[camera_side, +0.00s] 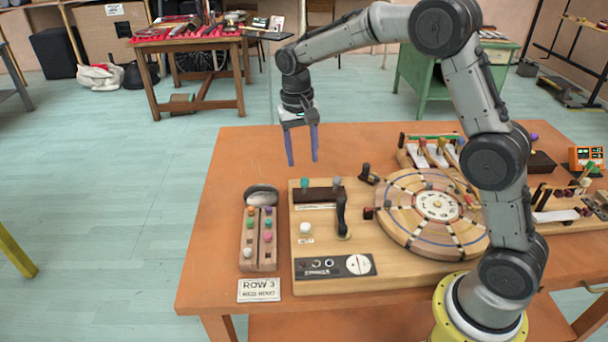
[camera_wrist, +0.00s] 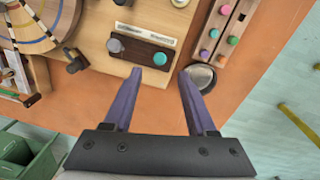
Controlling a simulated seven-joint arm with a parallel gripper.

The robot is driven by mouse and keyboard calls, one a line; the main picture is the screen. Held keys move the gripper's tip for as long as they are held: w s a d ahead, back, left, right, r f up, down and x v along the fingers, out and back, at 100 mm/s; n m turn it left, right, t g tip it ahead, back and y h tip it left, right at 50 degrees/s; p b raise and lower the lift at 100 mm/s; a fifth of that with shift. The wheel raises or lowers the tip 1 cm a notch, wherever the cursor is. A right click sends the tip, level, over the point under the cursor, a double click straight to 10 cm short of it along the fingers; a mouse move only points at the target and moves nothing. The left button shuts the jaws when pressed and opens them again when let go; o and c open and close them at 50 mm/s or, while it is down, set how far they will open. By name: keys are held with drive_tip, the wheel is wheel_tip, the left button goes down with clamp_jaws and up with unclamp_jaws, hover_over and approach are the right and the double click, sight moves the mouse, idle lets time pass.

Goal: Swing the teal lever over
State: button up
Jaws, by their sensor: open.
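The teal lever (camera_side: 304,184) shows as a small round teal knob at the left end of a dark block (camera_side: 320,195) on the wooden board. In the wrist view the teal knob (camera_wrist: 160,58) lies just beyond the fingertips, roughly between them in the picture. A grey knob (camera_side: 337,183) is on the same block, to the right in the side view. My gripper (camera_side: 303,161) is open and empty, with its purple fingers pointing down, above and apart from the lever. The fingers (camera_wrist: 160,72) also show spread in the wrist view. The lever's stem is hard to make out.
A peg tray (camera_side: 247,250) with coloured pegs and a metal bowl (camera_side: 261,193) are left of the board. A round wooden wheel (camera_side: 400,225) lies farther right. The air around my gripper is clear.

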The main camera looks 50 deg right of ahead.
sight(304, 179)
drive_tip(key=f, duration=0.6)
drive_tip(key=shift+s+d+f, duration=0.15)
drive_tip(key=shift+d+f, duration=0.05)
drive_tip(key=shift+f, duration=0.05)
clamp_jaws()
